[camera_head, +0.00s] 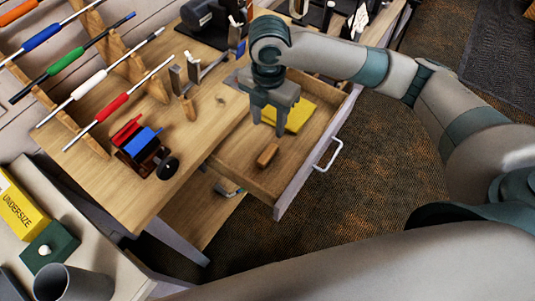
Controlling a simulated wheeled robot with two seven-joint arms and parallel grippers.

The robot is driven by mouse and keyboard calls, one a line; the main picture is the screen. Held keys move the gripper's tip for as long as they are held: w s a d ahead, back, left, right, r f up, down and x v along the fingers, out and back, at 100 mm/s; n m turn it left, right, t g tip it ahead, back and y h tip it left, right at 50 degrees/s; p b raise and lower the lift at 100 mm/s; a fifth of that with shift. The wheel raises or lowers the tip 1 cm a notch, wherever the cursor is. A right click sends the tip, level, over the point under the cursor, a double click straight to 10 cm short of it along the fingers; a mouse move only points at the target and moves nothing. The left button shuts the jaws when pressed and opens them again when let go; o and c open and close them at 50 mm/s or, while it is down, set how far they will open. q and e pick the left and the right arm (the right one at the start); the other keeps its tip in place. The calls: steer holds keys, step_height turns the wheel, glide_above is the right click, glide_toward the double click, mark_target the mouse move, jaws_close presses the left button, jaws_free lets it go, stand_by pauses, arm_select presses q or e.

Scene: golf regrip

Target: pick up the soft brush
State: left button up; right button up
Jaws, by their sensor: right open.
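A small brown wooden block-shaped piece (267,155), which looks like the soft brush, lies in the front part of the open drawer (233,157). Its bristles cannot be made out. My right gripper (268,124) points down over the drawer, open and empty, just behind the brown piece and apart from it in the picture. Its fingers overlap the left edge of a yellow cloth (299,114) lying further back in the drawer. My left gripper is not in view.
The drawer front has a white handle (328,155). On the wooden bench (120,190) stand a red and blue clamp (140,143) and a rack of clubs with coloured grips (85,88). A yellow box (20,212) and grey cup (72,284) are lower left.

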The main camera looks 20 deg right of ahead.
step_height(320, 180, down, 4)
steer(key=p, duration=0.3)
glide_above(268, 153)
steer(key=f, duration=0.6)
steer(key=shift+s+f, duration=0.2)
steer(key=shift+s, duration=0.1)
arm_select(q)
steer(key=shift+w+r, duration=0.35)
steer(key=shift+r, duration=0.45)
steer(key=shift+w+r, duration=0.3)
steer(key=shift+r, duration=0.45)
arm_select(e)
steer(key=shift+f, duration=0.6)
steer(key=shift+f+p, duration=0.3)
steer(key=shift+f, duration=0.05)
steer(key=f, duration=0.1)
steer(key=f+p, duration=0.1)
steer(key=f, duration=0.1)
steer(key=shift+w+f+p, duration=0.25)
steer(key=shift+f+p, duration=0.05)
steer(key=shift+f, duration=0.05)
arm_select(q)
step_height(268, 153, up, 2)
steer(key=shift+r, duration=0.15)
arm_select(e)
steer(key=shift+f, duration=0.4)
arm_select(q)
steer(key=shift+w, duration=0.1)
arm_select(e)
steer(key=shift+c, duration=0.3)
